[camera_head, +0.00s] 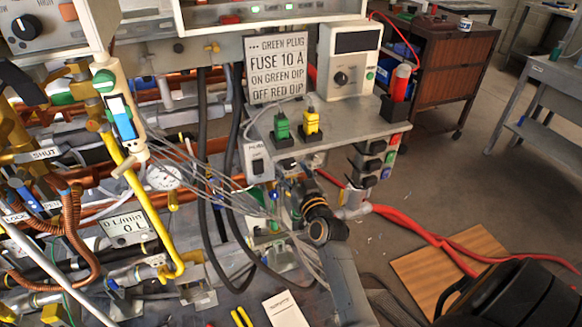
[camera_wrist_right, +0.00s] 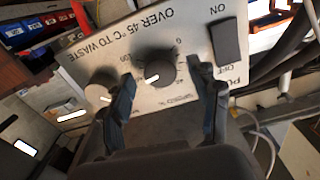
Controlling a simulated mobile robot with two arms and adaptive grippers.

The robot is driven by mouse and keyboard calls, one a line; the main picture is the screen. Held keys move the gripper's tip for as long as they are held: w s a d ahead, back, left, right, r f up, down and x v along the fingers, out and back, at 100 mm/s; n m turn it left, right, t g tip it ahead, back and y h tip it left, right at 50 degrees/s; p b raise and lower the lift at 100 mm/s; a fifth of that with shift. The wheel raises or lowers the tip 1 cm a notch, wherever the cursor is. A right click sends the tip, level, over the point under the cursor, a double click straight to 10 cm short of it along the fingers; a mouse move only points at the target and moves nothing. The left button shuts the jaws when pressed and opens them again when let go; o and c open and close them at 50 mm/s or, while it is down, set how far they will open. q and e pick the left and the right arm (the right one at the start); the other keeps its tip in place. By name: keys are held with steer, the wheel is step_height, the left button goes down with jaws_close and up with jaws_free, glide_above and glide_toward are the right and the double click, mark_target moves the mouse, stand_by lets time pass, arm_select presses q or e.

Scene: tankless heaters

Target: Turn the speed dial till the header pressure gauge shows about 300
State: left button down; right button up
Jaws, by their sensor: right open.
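In the right wrist view, a dark round dial (camera_wrist_right: 162,71) with a white pointer mark sits on a grey panel (camera_wrist_right: 190,28). The lettering near it appears upside down and looks like "speed". My right gripper (camera_wrist_right: 163,74) is open, with one finger on each side of the dial; I cannot tell whether they touch it. In the head view my right gripper (camera_head: 284,193) reaches the panel under the grey shelf, and the dial is hidden there. A round white gauge (camera_head: 163,177) shows at left centre, partly covered by thin wires; its reading and label are too small to read. My left gripper is not in view.
Thin grey wires and black hoses (camera_head: 205,170) run close by my right gripper. The grey shelf (camera_head: 340,122) above carries green and yellow plugs. Red hoses (camera_head: 420,228) lie at right.

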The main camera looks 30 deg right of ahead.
steer(key=shift+w+d, duration=0.15)
steer(key=shift+w, duration=0.5)
steer(key=c, duration=1.2)
steer(key=shift+o, duration=0.2)
steer(key=shift+r+p, duration=0.15)
steer(key=shift+p, duration=0.2)
steer(key=shift+m+p, duration=0.45)
steer(key=shift+m, duration=0.35)
